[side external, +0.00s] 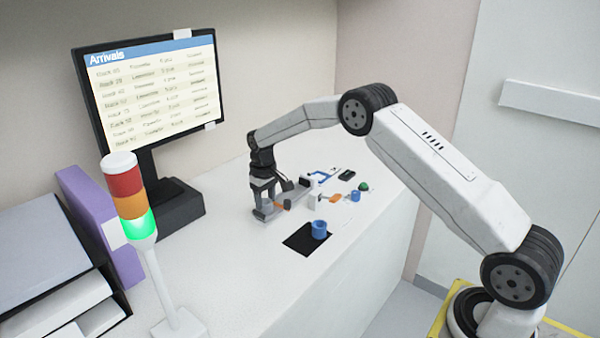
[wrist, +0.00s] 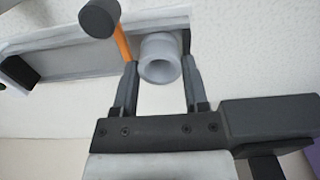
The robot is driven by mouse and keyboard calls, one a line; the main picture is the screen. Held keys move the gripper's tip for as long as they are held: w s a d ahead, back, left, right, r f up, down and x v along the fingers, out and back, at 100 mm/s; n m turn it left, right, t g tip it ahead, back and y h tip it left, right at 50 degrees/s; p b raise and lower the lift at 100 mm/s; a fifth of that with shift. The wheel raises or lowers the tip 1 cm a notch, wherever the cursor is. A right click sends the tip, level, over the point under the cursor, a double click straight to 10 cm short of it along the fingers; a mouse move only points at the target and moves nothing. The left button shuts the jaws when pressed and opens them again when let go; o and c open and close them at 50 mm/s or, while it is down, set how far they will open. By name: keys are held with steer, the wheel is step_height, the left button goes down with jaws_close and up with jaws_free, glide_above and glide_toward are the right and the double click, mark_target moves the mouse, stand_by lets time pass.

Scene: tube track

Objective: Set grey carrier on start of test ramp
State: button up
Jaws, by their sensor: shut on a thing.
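The grey carrier (wrist: 160,62), a short hollow cylinder, sits between the fingertips of my gripper (wrist: 160,70) in the wrist view. The fingers are shut on it from both sides. The test ramp (wrist: 70,52), a long grey channel, runs behind it, and the carrier is over its right end. I cannot tell whether the carrier touches the ramp floor. In the side view my gripper (side external: 264,198) is down at the ramp (side external: 290,203), and the carrier is too hidden to make out.
An orange lever (wrist: 123,42) with a dark knob (wrist: 99,17) stands close beside the left finger. A dark block (wrist: 18,72) fills the ramp's other end. A blue cup (side external: 320,230) stands on a black mat (side external: 299,241). Another blue cup (side external: 355,196) and a green dome (side external: 364,186) are farther right.

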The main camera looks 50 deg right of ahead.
steer(key=o, duration=1.1)
steer(key=shift+r, duration=3.9)
